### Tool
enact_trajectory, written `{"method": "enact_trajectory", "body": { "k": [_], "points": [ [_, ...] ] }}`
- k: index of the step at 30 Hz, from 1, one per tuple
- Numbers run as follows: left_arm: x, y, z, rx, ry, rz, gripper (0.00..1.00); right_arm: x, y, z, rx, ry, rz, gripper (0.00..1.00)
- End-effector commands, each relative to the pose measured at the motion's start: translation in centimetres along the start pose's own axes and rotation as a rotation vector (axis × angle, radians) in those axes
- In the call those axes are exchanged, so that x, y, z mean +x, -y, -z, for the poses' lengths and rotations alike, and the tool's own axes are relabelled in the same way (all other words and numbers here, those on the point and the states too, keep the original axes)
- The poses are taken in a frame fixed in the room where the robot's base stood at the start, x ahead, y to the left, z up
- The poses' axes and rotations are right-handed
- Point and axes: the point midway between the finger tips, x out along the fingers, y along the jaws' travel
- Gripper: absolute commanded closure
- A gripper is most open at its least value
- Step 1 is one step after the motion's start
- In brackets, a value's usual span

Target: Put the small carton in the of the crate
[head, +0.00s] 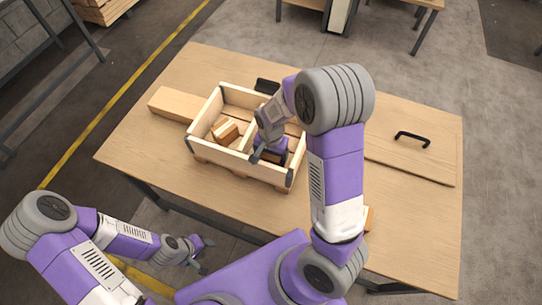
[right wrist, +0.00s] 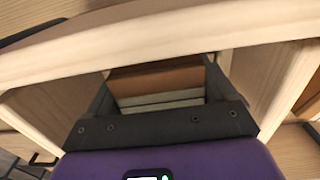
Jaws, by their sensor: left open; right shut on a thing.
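The wooden crate (head: 236,168) stands on the table, with a divider making a left and a right compartment. My right gripper (head: 270,156) reaches down into the right compartment. In the right wrist view its jaws are shut on a brown carton (right wrist: 155,80), with pale bands below its brown face; the crate wall (right wrist: 170,42) runs across in front. Whether the carton touches the crate floor cannot be told. Another small carton (head: 225,131) lies tilted in the left compartment. My left gripper (head: 205,254) is open and empty, off the table's front edge.
A wooden block (head: 178,104) lies left of the crate and a black object (head: 266,86) behind it. A wooden panel with a black handle (head: 412,139) lies at the right. An orange-brown thing (head: 369,218) is mostly hidden by my right arm. The front left tabletop is clear.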

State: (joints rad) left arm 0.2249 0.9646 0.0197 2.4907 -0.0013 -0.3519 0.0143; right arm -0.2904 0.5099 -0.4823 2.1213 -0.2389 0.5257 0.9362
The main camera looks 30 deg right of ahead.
Motion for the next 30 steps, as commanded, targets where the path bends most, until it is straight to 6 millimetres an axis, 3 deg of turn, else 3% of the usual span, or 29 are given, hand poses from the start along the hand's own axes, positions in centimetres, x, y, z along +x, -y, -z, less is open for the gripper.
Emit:
{"method": "enact_trajectory", "body": {
  "k": [8,9,12,22,30],
  "points": [
    [0.1,0.1,0.0,0.0,0.0,0.0,0.58,0.2,0.0,0.0,0.0,-0.001,0.001,0.65],
    [0.1,0.0,0.0,0.0,0.0,0.0,0.58,0.2,0.0,0.0,0.0,-0.001,0.001,0.13],
    [0.1,0.0,0.0,0.0,0.0,0.0,0.58,0.1,0.0,0.0,0.0,-0.001,0.001,0.0],
    [-0.4,-0.1,0.0,0.0,0.0,0.0,0.58,-0.8,0.1,0.1,0.0,-0.002,0.002,0.0],
    [-2.6,-1.0,-0.1,0.0,0.0,0.0,0.58,-6.3,0.1,0.1,0.0,-0.004,0.005,0.0]
  ]
}}
